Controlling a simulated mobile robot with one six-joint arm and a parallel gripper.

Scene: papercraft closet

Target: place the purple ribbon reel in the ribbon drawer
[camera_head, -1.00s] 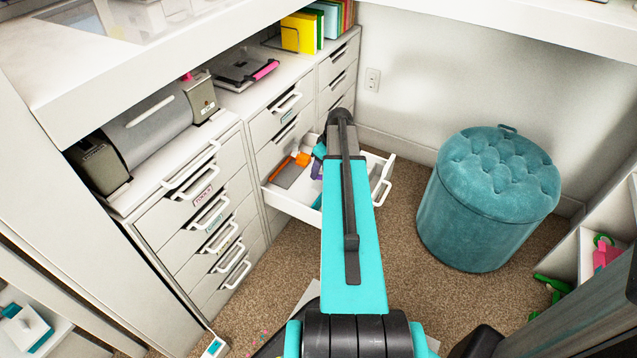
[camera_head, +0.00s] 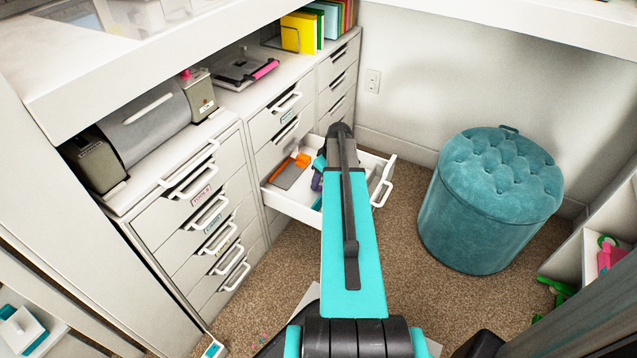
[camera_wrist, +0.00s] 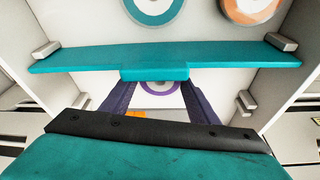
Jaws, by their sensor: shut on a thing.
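The open drawer (camera_head: 290,206) is white and pulled out from the cabinet. My gripper (camera_head: 318,180) is over its inside, largely hidden behind my arm in the head view. In the wrist view a purple ring (camera_wrist: 160,92), which looks like the purple ribbon reel, shows beyond my gripper, partly covered by a teal block. A teal reel (camera_wrist: 153,22) and an orange reel (camera_wrist: 250,18) show at the top of the wrist view. I cannot read a label on the open drawer.
An orange item with a grey plate (camera_head: 291,172) lies in the drawer's left part. A teal tufted stool (camera_head: 490,205) stands to the right, with carpet between. Labelled closed drawers (camera_head: 203,198) are at the left. A paper trimmer (camera_head: 245,68) lies on the cabinet top.

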